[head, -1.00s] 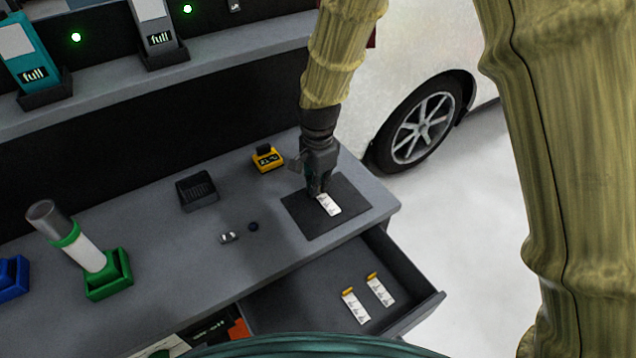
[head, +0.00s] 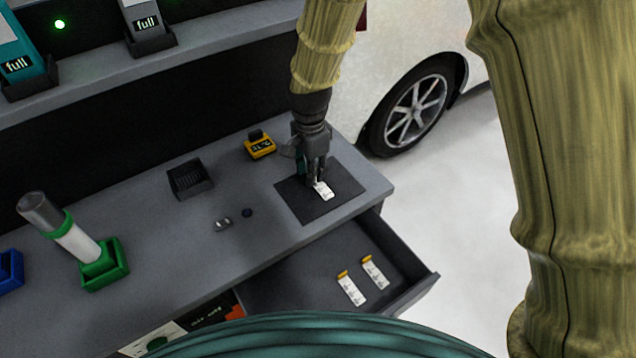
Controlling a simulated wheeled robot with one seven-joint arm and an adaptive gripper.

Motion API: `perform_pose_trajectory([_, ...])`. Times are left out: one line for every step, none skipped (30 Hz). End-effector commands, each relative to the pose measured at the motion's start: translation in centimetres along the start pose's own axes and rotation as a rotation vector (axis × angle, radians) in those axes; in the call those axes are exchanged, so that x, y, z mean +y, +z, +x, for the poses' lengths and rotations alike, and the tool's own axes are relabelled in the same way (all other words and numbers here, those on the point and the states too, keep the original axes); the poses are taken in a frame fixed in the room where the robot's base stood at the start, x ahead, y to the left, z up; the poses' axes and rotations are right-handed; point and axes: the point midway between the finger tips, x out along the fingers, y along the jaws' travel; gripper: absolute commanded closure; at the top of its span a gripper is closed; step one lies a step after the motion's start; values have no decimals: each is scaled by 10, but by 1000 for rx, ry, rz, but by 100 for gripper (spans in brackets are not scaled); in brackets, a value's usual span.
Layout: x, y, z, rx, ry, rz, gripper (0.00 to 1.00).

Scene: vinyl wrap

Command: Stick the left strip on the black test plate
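The black test plate (head: 297,205) lies flat on the workbench near its right front corner. A white strip with dark print (head: 324,191) is on or just above the plate. Its far end is hidden by my gripper (head: 317,180), which points down over the plate. The fingers look close together at the strip, but whether they grip it is too small to tell. Two more white strips with yellow ends lie in the open drawer: a left one (head: 351,290) and a right one (head: 375,273).
The open drawer (head: 270,290) juts out below the bench front. A yellow device (head: 260,146) stands behind the plate, left of my gripper. A black holder (head: 190,179), a small metal piece (head: 223,224) and a green-based cylinder (head: 100,265) stand further left. A white car (head: 430,60) is behind.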

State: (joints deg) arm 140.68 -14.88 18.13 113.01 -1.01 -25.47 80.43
Motion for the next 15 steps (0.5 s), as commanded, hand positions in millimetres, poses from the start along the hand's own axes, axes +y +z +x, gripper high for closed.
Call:
perform_pose_trajectory([0,0,0,0,1,0,70])
perform_pose_trajectory([0,0,0,0,1,0,70])
perform_pose_trajectory([0,0,0,0,1,0,70])
perform_pose_trajectory([0,0,0,0,1,0,70])
perform_pose_trajectory([0,0,0,0,1,0,70])
perform_pose_trajectory([0,0,-1,0,0,0,70])
perform_pose_trajectory([0,0,-2,0,0,0,70])
perform_pose_trajectory([0,0,-3,0,0,0,70])
perform_pose_trajectory([0,0,-6,1,-1,0,70])
perform_pose_trajectory([0,0,-8,1,-2,1,70])
perform_pose_trajectory([-1,-1,-11,1,-2,1,70])
perform_pose_trajectory([-1,-1,-16,1,-3,1,70])
perform_pose_trajectory([-1,-1,-21,2,-3,1,70])
perform_pose_trajectory([-1,-1,-25,2,-3,1,70])
perform_pose_trajectory([-1,-1,-31,2,-3,1,70])
